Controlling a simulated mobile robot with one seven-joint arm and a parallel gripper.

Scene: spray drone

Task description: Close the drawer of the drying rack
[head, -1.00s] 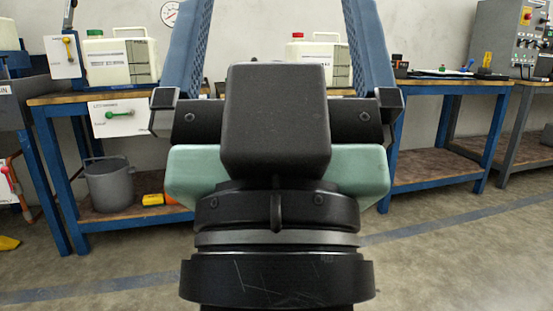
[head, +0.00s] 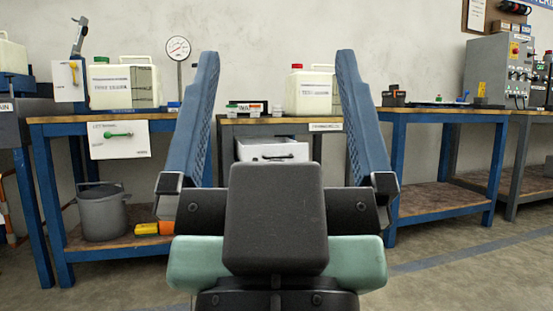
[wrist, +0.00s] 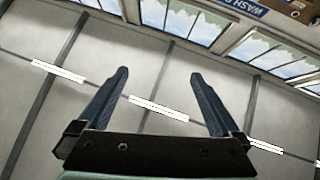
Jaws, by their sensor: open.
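My gripper (head: 276,57) is open and empty, its two blue fingers pointing up in the head view. Between the fingers in the head view, farther back, a white drawer (head: 250,150) with a dark handle (head: 278,157) sits under a middle bench. Its top edge and inside show, so it looks pulled out. Its lower part is hidden behind my gripper. A label (head: 325,127) is on the bench edge, too small to read.
A left bench (head: 75,127) carries a white panel with a green handle (head: 118,135), and a grey bucket (head: 102,212) stands below. White canisters (head: 125,85) (head: 313,92) stand on the benches. A right blue bench (head: 440,113) stands beside them. Floor (head: 470,275) is open at right.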

